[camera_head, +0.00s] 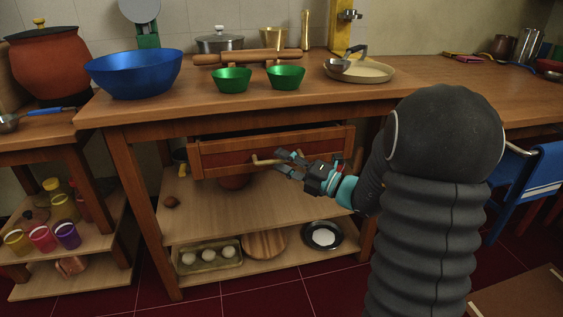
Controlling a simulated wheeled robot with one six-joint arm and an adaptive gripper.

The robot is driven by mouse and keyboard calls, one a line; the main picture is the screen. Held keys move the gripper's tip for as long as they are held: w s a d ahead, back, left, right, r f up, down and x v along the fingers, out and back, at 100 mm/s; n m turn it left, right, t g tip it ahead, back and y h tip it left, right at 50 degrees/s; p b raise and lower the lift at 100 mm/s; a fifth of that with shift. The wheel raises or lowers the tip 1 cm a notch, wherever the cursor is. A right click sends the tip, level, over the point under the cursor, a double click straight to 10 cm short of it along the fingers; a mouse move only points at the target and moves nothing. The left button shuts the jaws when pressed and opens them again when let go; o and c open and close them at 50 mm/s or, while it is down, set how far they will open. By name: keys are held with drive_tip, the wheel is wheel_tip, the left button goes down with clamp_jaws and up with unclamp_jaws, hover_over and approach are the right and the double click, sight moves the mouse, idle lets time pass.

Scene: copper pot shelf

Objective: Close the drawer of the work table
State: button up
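The work table (160,108) has a wooden drawer (225,155) under its top. The drawer stands partly pulled out, with a dark gap above its front panel. A light wooden bar handle (262,161) sits on the front panel. My gripper (280,160) is in front of the drawer at the handle. Its two fingers look spread, one above and one below the handle's line. The fingers cover the handle's right part, and I cannot tell whether they touch it.
A blue bowl (134,74), green bowls (231,80) and a pan (359,71) stand on the tabletop. The lower shelf holds an egg tray (210,262) and a black plate (322,236). A blue chair (531,176) is at the right.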

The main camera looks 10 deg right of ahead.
drive_tip(key=shift+w+a, duration=0.3)
clamp_jaws()
drive_tip(key=w+p, duration=0.2)
drive_tip(key=w, duration=0.2)
drive_tip(key=shift+w+r, duration=0.15)
drive_tip(key=shift+w, duration=0.05)
unclamp_jaws()
idle(0.3)
